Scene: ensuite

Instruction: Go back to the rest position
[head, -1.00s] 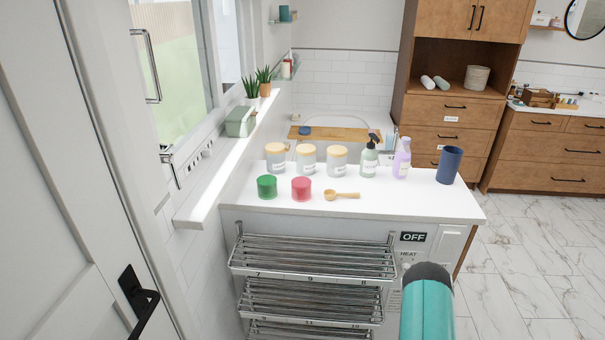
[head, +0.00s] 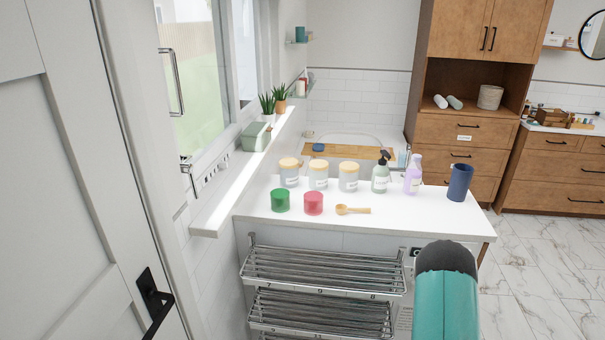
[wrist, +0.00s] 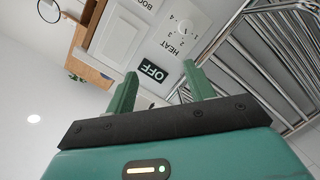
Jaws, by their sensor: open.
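My gripper (wrist: 160,95) shows in the wrist view with its two green fingers spread apart and nothing between them. Beyond the fingers is a white panel with an OFF label (wrist: 152,72) and a HEAT dial (wrist: 182,27), seen tilted. In the head view my teal arm rises at the lower right, in front of the counter's front face, and hides most of that panel. The gripper fingers are not visible in the head view.
A white counter (head: 420,222) holds jars, bottles, a wooden scoop (head: 352,210) and a blue cup (head: 459,182). A metal rack (head: 322,272) juts out below it. A door (head: 60,200) stands close at left. Marble floor (head: 535,270) is clear at right.

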